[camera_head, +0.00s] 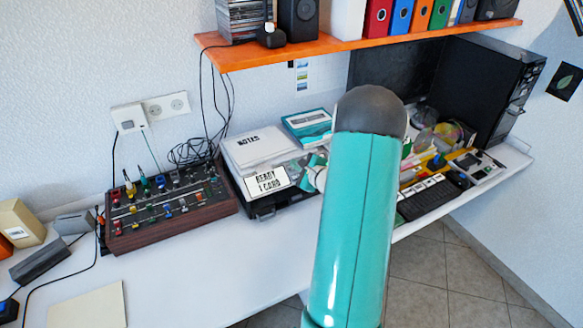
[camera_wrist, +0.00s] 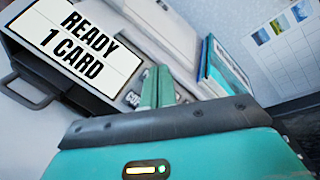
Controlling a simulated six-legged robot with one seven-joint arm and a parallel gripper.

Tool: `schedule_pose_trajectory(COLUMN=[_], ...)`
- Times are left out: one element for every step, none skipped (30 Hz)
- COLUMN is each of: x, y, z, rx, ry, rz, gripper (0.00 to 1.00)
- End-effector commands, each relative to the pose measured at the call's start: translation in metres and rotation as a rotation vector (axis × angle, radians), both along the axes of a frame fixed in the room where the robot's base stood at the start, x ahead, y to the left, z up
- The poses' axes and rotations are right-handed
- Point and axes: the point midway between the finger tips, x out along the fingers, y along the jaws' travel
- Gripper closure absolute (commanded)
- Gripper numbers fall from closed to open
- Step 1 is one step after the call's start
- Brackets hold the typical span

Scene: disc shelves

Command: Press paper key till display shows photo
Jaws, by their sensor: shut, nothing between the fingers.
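The printer (camera_head: 262,209) stands on the white desk, a dark and light box with papers on top. Its display (camera_head: 267,181) reads "READY 1 CARD", clearly legible in the wrist view (camera_wrist: 75,42). My gripper (camera_head: 318,168) is at the printer's right side, partly hidden by my own arm. In the wrist view its green fingers (camera_wrist: 157,88) are shut with nothing between them, pointing at the panel right of the display. A key (camera_wrist: 131,99) with partly visible lettering shows left of the fingers. I cannot tell whether the fingertips touch a key.
A mixer with knobs (camera_head: 170,205) stands left of the printer. A blue box (camera_head: 308,126) lies behind it, also in the wrist view (camera_wrist: 222,66). A keyboard (camera_head: 432,198) and a black computer tower (camera_head: 485,85) are to the right. An orange shelf (camera_head: 350,43) hangs above.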

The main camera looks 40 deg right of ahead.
Motion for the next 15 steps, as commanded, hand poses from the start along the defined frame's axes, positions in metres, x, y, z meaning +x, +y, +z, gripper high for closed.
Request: schedule_pose_trajectory(x=[0.0000, 0.0000, 0.0000, 0.0000, 0.0000, 0.0000, 0.0001, 0.0003, 0.0006, 0.0010, 0.0015, 0.0022, 0.0026, 0.0031, 0.0034], y=[0.0000, 0.0000, 0.0000, 0.0000, 0.0000, 0.0000, 0.0000, 0.0000, -0.0001, -0.0002, -0.0003, -0.0007, -0.0009, -0.0011, -0.0015], z=[0.0000, 0.0000, 0.0000, 0.0000, 0.0000, 0.0000, -0.0002, -0.0005, -0.0011, -0.0018, -0.0026, -0.0039, -0.0047, -0.0056, -0.0066], rx=[0.000, 0.000, 0.000, 0.000, 0.000, 0.000, 0.000, 0.000, 0.000, 0.000, 0.000, 0.000, 0.000, 0.000, 0.000], ry=[0.000, 0.000, 0.000, 0.000, 0.000, 0.000, 0.000, 0.000, 0.000, 0.000, 0.000, 0.000, 0.000, 0.000, 0.000], rz=[0.000, 0.000, 0.000, 0.000, 0.000, 0.000, 0.000, 0.000, 0.000, 0.000, 0.000, 0.000, 0.000, 0.000, 0.000], gripper=[1.00, 1.00, 1.00, 1.00, 1.00, 1.00, 1.00, 1.00, 1.00, 1.00, 1.00, 1.00, 1.00, 1.00, 1.00])
